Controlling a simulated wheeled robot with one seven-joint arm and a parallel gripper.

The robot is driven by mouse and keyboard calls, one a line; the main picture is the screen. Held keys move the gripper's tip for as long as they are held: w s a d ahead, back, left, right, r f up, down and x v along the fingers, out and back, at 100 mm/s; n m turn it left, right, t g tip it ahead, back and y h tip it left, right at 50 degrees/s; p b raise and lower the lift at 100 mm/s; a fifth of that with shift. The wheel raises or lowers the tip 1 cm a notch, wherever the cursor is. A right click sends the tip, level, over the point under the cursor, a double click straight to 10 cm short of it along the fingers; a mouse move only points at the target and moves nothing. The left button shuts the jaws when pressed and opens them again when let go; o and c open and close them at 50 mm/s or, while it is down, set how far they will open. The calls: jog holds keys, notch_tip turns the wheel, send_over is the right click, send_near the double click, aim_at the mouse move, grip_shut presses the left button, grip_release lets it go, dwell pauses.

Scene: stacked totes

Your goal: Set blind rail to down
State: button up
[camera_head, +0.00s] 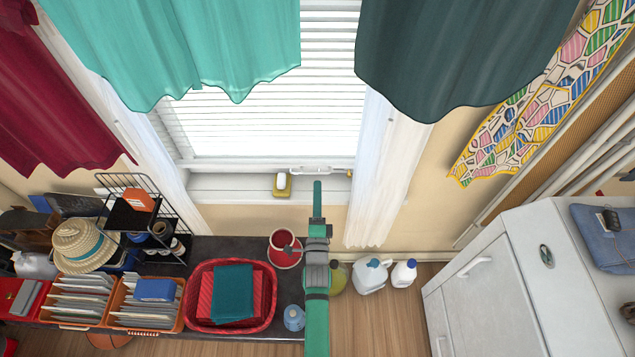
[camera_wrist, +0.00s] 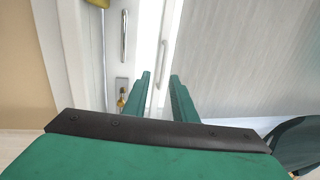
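The blind (camera_head: 270,120) covers the window behind the curtains, with white horizontal slats. Its bottom edge, a white rail (camera_head: 235,164), lies just above the sill. In the wrist view the pale slatted blind (camera_wrist: 245,55) fills the right side. A slim white bar handle (camera_wrist: 161,65) stands just ahead of the fingertips; I cannot tell whether it belongs to the rail or the window frame. My green gripper (camera_head: 317,185) points up at the sill, below the rail. In the wrist view my gripper (camera_wrist: 160,80) is open, with an empty gap between its fingers.
Teal (camera_head: 190,45) and dark green (camera_head: 450,50) curtains hang above. A yellow sponge holder (camera_head: 282,184) sits on the sill (camera_head: 235,185), left of my gripper. A red pot (camera_head: 284,250) and bottles (camera_head: 370,275) stand below. A white cabinet (camera_head: 490,300) stands at the right.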

jog(key=s+f, duration=0.1)
jog(key=s, duration=0.5)
jog(key=shift+d, duration=0.25)
jog(key=s+d+n+g, duration=0.25)
jog(key=s+n, duration=0.55)
jog(key=s, duration=1.3)
jog(key=s+d+r+n+g, duration=0.1)
jog(key=s+r+n, duration=0.3)
jog(key=s, duration=0.4)
jog(key=s+r+n+g+h, duration=0.1)
jog(key=s+r+n, duration=0.3)
jog(key=s, duration=0.4)
jog(key=shift+s+d+r+n, duration=0.15)
jog(key=shift+d+r+n, duration=0.25)
jog(key=shift+n, duration=0.2)
